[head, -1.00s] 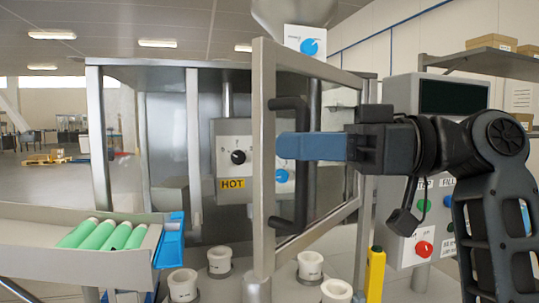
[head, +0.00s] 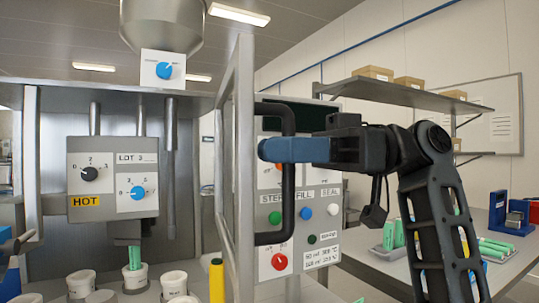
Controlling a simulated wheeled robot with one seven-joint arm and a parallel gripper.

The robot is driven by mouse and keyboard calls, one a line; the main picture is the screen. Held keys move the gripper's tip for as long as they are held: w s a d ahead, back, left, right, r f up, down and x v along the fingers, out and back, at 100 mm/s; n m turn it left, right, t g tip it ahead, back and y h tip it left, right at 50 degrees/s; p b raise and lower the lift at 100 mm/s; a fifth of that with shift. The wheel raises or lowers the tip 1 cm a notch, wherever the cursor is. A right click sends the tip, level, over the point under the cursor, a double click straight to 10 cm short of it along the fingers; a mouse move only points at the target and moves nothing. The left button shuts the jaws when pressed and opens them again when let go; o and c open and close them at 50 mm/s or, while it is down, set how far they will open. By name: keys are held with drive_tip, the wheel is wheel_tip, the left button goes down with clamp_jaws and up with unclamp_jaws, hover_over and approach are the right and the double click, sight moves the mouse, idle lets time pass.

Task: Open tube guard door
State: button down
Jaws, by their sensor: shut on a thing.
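The tube guard door (head: 243,150) is a grey-framed panel, seen at a steep angle in the head view and standing out from the machine. Its black bar handle (head: 288,205) is upright on the right side of the frame. My gripper (head: 268,149) is shut on the upper part of the handle, its blue fingers reaching in from the right. Behind the opening stand the dial box (head: 113,180) with a HOT label, and a green tube (head: 134,257) in a white holder (head: 134,279).
A control panel (head: 322,257) with coloured buttons stands behind the door and handle. A yellow post (head: 216,280) stands at the door's foot. A side table (head: 375,262) with green tubes is at right, below a shelf (head: 400,92) with boxes.

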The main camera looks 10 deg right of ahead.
drive_tip(key=shift+w+d, duration=0.2)
drive_tip(key=shift+d, duration=0.65)
drive_tip(key=c, duration=1.2)
unclamp_jaws()
drive_tip(key=shift+o, duration=0.2)
drive_tip(key=d+b, duration=0.1)
drive_tip(key=d, duration=0.6)
drive_tip(key=shift+w+d, duration=0.25)
drive_tip(key=shift+d, duration=0.1)
